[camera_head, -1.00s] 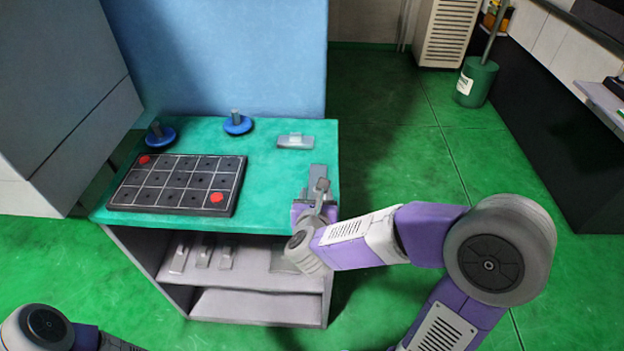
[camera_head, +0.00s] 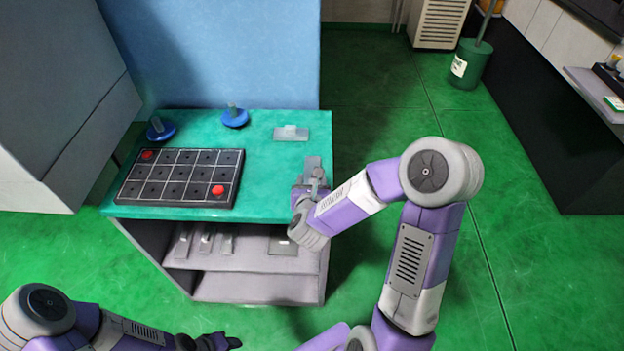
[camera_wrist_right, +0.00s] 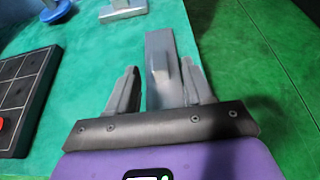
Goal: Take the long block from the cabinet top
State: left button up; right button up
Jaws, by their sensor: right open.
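The long grey block (camera_head: 312,162) lies on the green cabinet top (camera_head: 262,178) near its right edge; in the right wrist view it is a long flat piece (camera_wrist_right: 160,42) with a raised part nearer me. My right gripper (camera_head: 311,181) is at the block's near end. In the wrist view my right gripper (camera_wrist_right: 160,72) is open, one finger on either side of the block, with a gap on the left; contact on the right is unclear. My left gripper (camera_head: 228,342) is low at the bottom edge, away from the cabinet; its jaw gap is not clear.
A shorter grey block (camera_head: 291,133) lies behind the long one. A black gridded tray (camera_head: 181,177) with red discs and two blue-based holders (camera_head: 235,118) occupy the left and back. Several grey pieces (camera_head: 205,240) sit on the shelf below. A blue panel (camera_head: 220,60) rises behind.

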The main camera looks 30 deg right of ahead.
jog(key=shift+x, duration=1.05)
grip_shut()
jog(key=shift+r, duration=0.1)
